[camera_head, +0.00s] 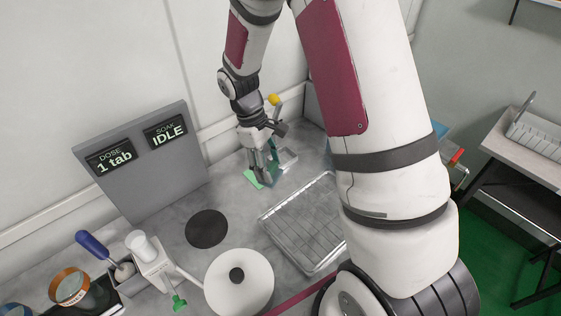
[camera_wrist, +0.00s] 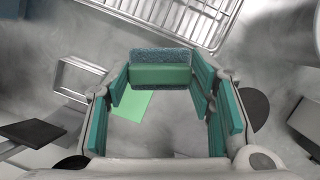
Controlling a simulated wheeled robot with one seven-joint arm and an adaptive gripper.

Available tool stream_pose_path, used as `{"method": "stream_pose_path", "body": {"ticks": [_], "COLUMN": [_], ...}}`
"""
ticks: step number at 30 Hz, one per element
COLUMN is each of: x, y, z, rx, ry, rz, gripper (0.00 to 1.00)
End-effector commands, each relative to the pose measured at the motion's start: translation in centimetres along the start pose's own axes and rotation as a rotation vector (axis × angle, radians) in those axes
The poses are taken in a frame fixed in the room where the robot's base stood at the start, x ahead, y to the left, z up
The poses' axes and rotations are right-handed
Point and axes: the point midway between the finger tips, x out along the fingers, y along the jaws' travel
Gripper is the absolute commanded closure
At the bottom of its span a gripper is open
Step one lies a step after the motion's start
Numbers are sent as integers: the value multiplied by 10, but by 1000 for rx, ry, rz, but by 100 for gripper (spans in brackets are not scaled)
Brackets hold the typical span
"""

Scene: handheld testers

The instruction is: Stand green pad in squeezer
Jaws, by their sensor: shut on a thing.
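My gripper (camera_head: 262,176) is low over the grey counter, with its fingers reaching down. In the wrist view, its teal-lined fingers (camera_wrist: 165,90) are closed on the ends of a green pad (camera_wrist: 160,76) with a rough blue-grey layer along one side. In the head view the pad is mostly hidden by the fingers. A flat light green square (camera_wrist: 132,105) lies on the counter below the pad; it also shows beside the fingers in the head view (camera_head: 252,179). I cannot tell for certain which thing is the squeezer.
A small pale open frame (camera_wrist: 68,76) stands beside my gripper. A wire-rack tray (camera_head: 262,222) lies in front. A dark disc (camera_head: 206,229), a white roll (camera_head: 250,280) and a grey display panel (camera_head: 130,180) stand left. Bare counter surrounds the green square.

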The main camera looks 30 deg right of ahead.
Motion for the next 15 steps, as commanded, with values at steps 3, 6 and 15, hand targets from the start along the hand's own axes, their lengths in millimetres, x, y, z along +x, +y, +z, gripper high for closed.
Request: {"method": "stream_pose_path", "body": {"ticks": [3,6,15], "x": [22,30,35], "y": [-9,-17,-11], "z": [30,46,49], "rx": [-343,-563,-766], "ry": [1,3,3], "rz": [92,151,208], "gripper": [78,78,78]}}
